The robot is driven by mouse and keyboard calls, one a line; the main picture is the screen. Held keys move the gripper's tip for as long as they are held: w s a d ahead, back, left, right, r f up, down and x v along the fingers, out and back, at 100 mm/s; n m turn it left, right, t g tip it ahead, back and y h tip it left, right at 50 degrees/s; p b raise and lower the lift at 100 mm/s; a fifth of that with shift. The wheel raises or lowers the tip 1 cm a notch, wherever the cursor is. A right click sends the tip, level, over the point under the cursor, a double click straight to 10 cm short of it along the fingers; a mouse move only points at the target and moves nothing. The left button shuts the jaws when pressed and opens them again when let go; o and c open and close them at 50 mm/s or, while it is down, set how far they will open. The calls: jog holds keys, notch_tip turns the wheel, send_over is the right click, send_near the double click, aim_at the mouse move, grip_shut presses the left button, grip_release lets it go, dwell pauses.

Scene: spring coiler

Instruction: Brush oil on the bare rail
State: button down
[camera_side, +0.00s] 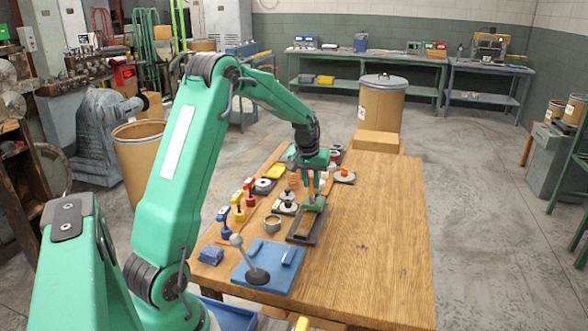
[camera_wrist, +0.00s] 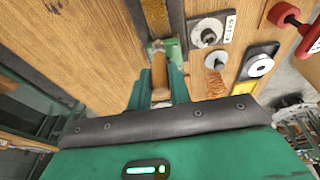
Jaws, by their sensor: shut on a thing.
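My gripper (camera_side: 312,185) is shut on a wooden-handled brush (camera_wrist: 160,75); its handle shows between the green fingers in the wrist view. In the side view the brush handle (camera_side: 311,186) points down over a dark tray-like strip. The rail (camera_side: 305,225) appears as a brownish strip with dark edges on the table, and a like strip (camera_wrist: 155,15) shows at the top of the wrist view. A green piece at the handle's lower end hides the brush tip. I cannot tell whether the bristles touch the rail. A small round tin (camera_side: 272,223) stands left of the rail.
Blue, yellow and red handled tools (camera_side: 238,206) stand left of the rail. A blue mat (camera_side: 268,268) with a ball-topped lever lies in front, near a blue cloth (camera_side: 211,255). Discs on plates (camera_side: 264,186) and a yellow tray (camera_side: 275,171) lie behind. The table's right side (camera_side: 380,240) is clear.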

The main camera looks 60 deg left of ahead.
aim_at(310, 195)
jog(key=shift+s+x, duration=0.15)
jog(key=shift+x, duration=0.55)
jog(key=shift+s+x, duration=0.15)
jog(key=shift+x, duration=0.5)
jog(key=shift+d+f, duration=0.1)
jog(key=shift+d, duration=0.05)
jog(key=shift+f, duration=0.45)
dwell(1.4)
jog(key=shift+s, duration=0.1)
jog(key=shift+s+d, duration=0.5)
jog(key=shift+s, duration=0.1)
jog(key=shift+s+d, duration=0.1)
jog(key=shift+s, duration=0.05)
dwell(0.3)
jog(key=shift+s+d, duration=0.5)
jog(key=shift+d, duration=0.1)
